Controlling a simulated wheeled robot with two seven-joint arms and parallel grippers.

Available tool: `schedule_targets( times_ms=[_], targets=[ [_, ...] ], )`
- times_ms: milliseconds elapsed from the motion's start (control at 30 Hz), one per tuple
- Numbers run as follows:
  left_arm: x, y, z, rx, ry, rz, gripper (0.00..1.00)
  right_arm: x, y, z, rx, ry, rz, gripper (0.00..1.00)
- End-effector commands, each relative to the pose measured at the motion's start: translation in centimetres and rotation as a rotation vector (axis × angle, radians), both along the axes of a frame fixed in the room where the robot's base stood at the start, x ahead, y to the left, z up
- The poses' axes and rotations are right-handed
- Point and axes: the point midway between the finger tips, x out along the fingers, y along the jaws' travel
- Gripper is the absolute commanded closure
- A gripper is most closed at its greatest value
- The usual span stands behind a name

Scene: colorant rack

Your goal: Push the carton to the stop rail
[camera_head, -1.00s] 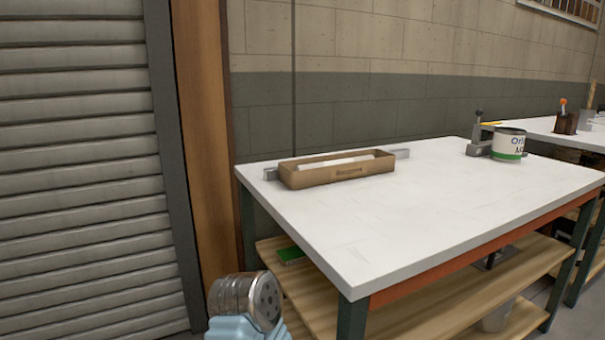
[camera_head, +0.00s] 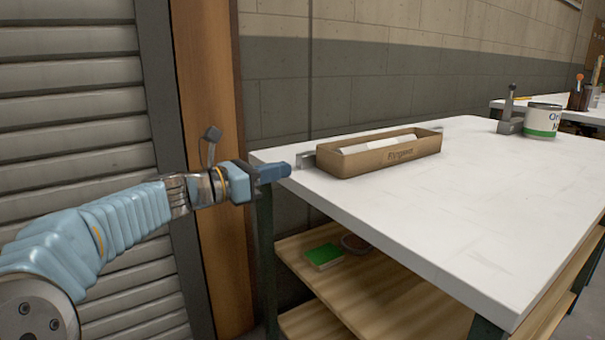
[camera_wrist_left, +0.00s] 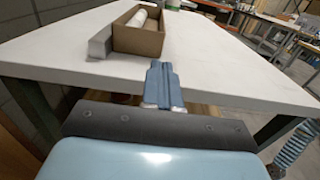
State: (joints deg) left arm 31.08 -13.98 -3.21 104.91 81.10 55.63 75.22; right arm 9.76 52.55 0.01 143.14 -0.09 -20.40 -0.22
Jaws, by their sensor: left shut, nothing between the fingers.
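The carton (camera_head: 395,159) is a long, open brown box with white rolls inside. It sits near the back left edge of the white table. The stop rail (camera_head: 306,160) is a grey metal bar behind the carton, showing past its left end. In the left wrist view the carton (camera_wrist_left: 139,42) stands beside the rail (camera_wrist_left: 100,43). The rail's middle is hidden by the carton in the head view. My left gripper (camera_head: 289,170) is shut and empty at the table's left edge, short of the carton. In the left wrist view its fingers (camera_wrist_left: 159,66) point toward the carton.
The white tabletop (camera_head: 480,190) is clear in front of the carton. A grey clamp-like device (camera_head: 511,118) and a labelled can (camera_head: 542,121) stand at the far right. A green box (camera_head: 323,257) lies on the lower shelf.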

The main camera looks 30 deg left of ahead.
Motion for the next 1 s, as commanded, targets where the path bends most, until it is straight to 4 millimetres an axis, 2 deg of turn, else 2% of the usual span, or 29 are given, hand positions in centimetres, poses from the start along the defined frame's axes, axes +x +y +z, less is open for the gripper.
schedule_targets(
  times_ms=[400, 600, 800, 1000],
  targets=[
    [7.9, -3.3, -0.2, 0.001, 0.004, -0.004, 1.00, 0.0, 0.0, 0.0, 0.000, 0.000, -0.001, 1.00],
    [10.8, -4.4, -0.2, 0.001, 0.004, -0.002, 1.00, 0.0, 0.0, 0.1, 0.000, 0.000, 0.000, 1.00],
    [11.9, -4.9, -0.2, 0.002, 0.005, -0.001, 1.00, 0.0, 0.0, 0.2, 0.000, 0.000, 0.000, 1.00],
    [12.0, -5.0, -0.2, 0.003, 0.004, -0.001, 1.00, 0.0, 0.0, 0.2, 0.000, 0.000, 0.000, 1.00]
  ],
)
